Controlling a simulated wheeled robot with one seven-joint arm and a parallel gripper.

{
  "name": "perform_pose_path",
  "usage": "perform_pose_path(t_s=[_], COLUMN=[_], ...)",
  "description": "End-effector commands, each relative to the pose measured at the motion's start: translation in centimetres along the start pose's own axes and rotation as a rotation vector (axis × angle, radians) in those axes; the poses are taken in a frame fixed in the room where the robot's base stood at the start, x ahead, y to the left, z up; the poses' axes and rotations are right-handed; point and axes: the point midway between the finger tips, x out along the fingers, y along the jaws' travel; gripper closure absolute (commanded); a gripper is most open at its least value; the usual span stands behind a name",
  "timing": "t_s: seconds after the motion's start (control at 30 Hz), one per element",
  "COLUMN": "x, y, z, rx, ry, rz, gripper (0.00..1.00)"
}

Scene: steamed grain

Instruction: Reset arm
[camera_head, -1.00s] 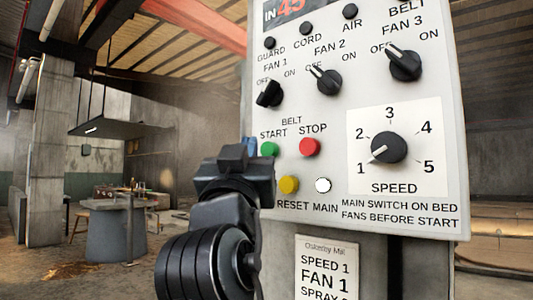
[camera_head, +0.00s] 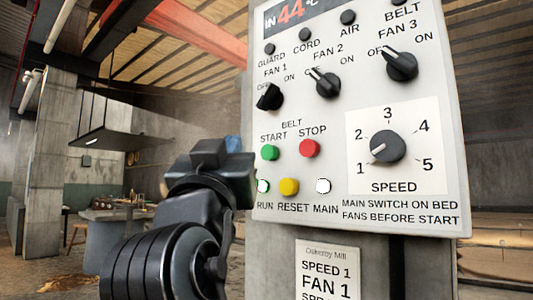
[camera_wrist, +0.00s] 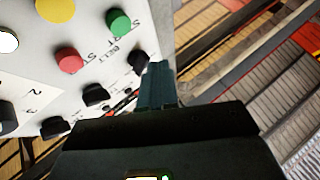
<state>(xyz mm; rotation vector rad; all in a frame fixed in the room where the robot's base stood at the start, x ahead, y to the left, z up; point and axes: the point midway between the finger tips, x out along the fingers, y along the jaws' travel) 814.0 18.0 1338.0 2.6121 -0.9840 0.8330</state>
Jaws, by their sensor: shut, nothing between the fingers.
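My gripper (camera_head: 233,143) shows at the left edge of the control panel (camera_head: 350,215) in the head view, its black body hiding part of its blue fingers. In the wrist view the gripper (camera_wrist: 157,68) is shut and empty. Its fingertips appear beside the FAN 1 knob (camera_wrist: 138,60); I cannot tell the gap in depth. The panel carries a green START button (camera_head: 270,152), a red STOP button (camera_head: 309,148), a yellow RESET button (camera_head: 289,187) and a SPEED dial (camera_head: 388,146) pointing near 1. The RUN (camera_head: 263,186) and MAIN (camera_head: 323,186) lamps look bright.
The FAN 1 (camera_head: 269,97), FAN 2 (camera_head: 325,84) and FAN 3 (camera_head: 401,66) knobs stick out from the panel. A notice (camera_head: 328,270) is fixed below it. Open floor lies between.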

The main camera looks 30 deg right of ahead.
Motion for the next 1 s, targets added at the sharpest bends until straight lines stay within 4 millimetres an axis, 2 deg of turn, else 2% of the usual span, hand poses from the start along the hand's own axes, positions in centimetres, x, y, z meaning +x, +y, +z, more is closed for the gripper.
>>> perform_pose_path(t_s=[0.27,0.37,0.43,0.57,0.73,0.87,1.0], x=[0.0,-0.4,-1.1,-3.5,-8.1,-11.9,-16.4], y=[0.0,-0.2,-0.7,-1.6,-2.0,-1.4,0.0], z=[0.1,0.7,1.9,5.8,11.5,15.5,19.3], rx=[-0.001,-0.011,-0.028,-0.079,-0.133,-0.158,-0.172], ry=[0.0,-0.001,-0.001,-0.007,-0.031,-0.063,-0.111], rz=[-0.001,-0.018,-0.051,-0.153,-0.312,-0.424,-0.535], gripper=[1.0,1.0,1.0,1.0,1.0,1.0,1.0])
